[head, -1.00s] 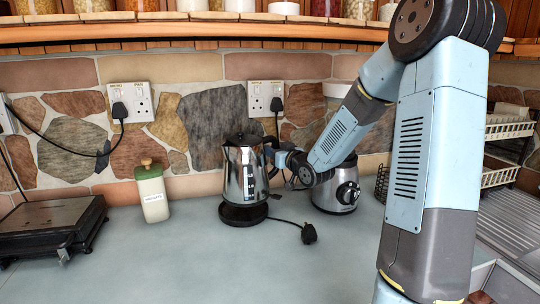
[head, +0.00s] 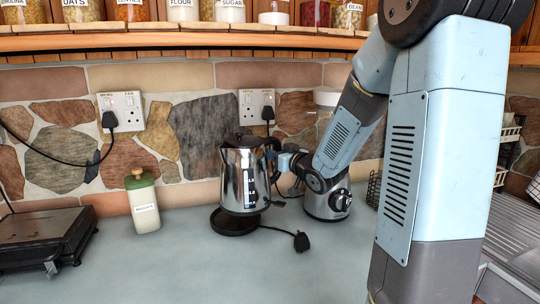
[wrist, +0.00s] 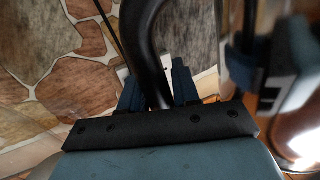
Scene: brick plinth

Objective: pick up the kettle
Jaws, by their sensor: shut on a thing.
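The kettle (head: 243,178) is shiny metal with a black lid and a black handle. In the head view it is tilted a little and looks raised off its round black base (head: 234,221), which lies on the counter. My gripper (head: 276,160) is at the kettle's right side, on the handle. In the wrist view the dark curved handle (wrist: 146,50) runs down between the two fingers of my gripper (wrist: 157,90), which are shut on it. The fingertips are partly hidden by the handle.
A blender base (head: 328,199) stands close to the right, behind my arm. A cream biscuit jar (head: 143,203) and a dark grill (head: 45,235) are on the left. A loose black plug (head: 301,241) lies in front. A shelf with jars (head: 180,42) runs above.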

